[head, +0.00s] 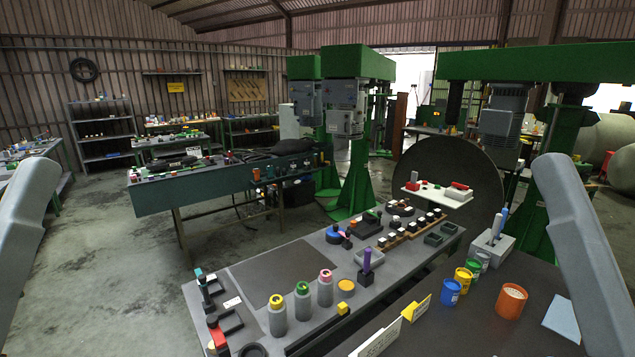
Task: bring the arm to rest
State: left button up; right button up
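Parts of my two arms show in the head view, the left arm (27,215) at the left edge and the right arm (585,245) at the right. Both come down steeply at the sides of the picture, apart from the workbench (255,255) between them. Neither gripper is in view, so I cannot see whether either holds anything.
Three grey bottles with coloured rings (325,290) stand on the bench. Near my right arm are small paint cups (450,292), an orange cup (511,300) and a grey holder (492,245) with upright tools. Green machine stands rise behind. The mat's middle is clear.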

pick_arm(q)
notch_tip(320, 180, up, 29)
jog(key=p, duration=2.6)
pick_arm(e)
notch_tip(320, 180, up, 28)
jog(key=r, duration=0.1)
pick_arm(q)
notch_tip(320, 180, down, 21)
jog(key=b, duration=2)
jog(key=shift+r+b, duration=0.2)
jog(key=shift+b, duration=0.1)
pick_arm(e)
notch_tip(320, 180, down, 21)
jog(key=shift+r, duration=0.15)
jog(key=shift+c, duration=0.3)
